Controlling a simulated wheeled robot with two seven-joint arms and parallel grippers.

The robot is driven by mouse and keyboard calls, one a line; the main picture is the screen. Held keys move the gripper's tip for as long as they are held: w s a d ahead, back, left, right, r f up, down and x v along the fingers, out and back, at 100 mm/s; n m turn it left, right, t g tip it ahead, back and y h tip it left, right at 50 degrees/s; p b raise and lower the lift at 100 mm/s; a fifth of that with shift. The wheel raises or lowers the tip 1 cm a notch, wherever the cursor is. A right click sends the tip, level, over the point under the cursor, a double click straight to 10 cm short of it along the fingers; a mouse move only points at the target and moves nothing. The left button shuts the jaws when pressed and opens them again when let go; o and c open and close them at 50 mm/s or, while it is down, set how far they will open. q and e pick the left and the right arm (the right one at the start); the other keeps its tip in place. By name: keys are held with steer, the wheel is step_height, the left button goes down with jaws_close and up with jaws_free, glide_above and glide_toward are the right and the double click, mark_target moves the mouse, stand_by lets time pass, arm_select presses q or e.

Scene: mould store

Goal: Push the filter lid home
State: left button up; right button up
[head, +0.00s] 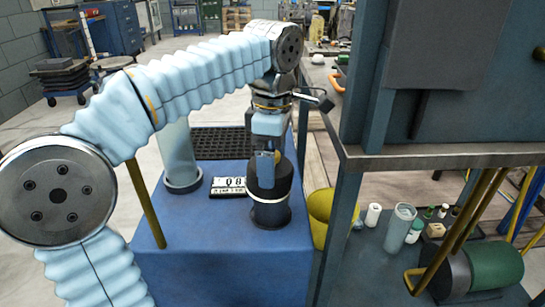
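A dark cylindrical filter housing (270,216) with a pale band round its middle stands upright on the blue cabinet top, near its right edge. Its dark upper part, seemingly the lid (285,178), sits above the band; I cannot tell whether a gap is left. My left gripper (265,170) points down at the top of the lid, and its blue finger overlaps the lid in the picture. Whether it touches or holds the lid is unclear, and the finger opening is hidden. My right gripper is not in view.
A clear cylinder (178,155) and a small black-and-white display (228,187) stand left of the housing. A black grid tray (222,143) lies behind. A grey metal cabinet (440,80) and shelf with bottles (400,225) block the right. The blue top's front (215,235) is clear.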

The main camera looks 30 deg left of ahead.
arm_select(q)
steer(key=shift+w+f, duration=0.1)
steer(key=shift+f, duration=0.7)
steer(key=shift+r, duration=0.25)
stand_by(1.0)
steer(key=shift+f, duration=0.1)
steer(key=o, duration=1.6)
